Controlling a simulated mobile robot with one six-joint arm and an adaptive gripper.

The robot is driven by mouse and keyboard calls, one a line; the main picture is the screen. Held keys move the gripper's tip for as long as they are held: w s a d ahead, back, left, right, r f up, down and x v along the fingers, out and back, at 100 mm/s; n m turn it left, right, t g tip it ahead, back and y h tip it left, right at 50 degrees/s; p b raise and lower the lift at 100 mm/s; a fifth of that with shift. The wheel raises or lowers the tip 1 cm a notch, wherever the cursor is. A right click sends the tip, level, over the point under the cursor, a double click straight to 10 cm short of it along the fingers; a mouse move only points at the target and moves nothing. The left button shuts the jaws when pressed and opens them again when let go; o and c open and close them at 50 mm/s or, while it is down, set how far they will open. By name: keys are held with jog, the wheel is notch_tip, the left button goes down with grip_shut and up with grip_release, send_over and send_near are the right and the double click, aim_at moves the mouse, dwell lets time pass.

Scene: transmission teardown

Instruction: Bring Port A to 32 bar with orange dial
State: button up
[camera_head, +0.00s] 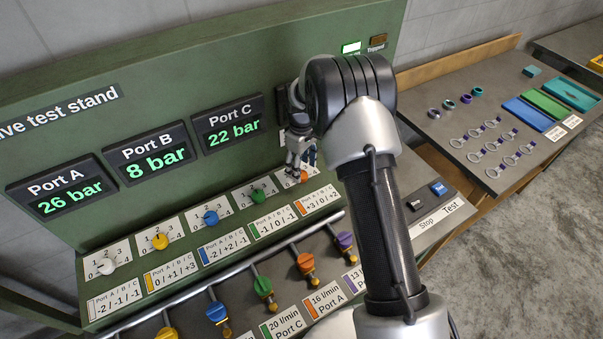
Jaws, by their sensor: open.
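The Port A display (62,187) reads 26 bar in green digits. The orange dial (303,177) sits on a white plate on the test stand's sloping panel, largely covered by my gripper. My gripper (301,170) points down at the dial with its fingers open. I cannot tell whether the fingers touch the dial or are just above it. The dial's pointer position is hidden. The orange-striped label (318,200) below it lists values for Port A / B / C, too small to read surely.
Port B display (150,153) reads 8 bar and Port C display (233,124) 22 bar. Green (257,195), blue (210,217), yellow (160,241) and white dials (106,266) line up leftward. Coloured valve levers stand below. A blue Test button (439,188) lies right of my arm.

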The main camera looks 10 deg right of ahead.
jog(key=shift+f, duration=1.5)
jog(key=c, duration=1.1)
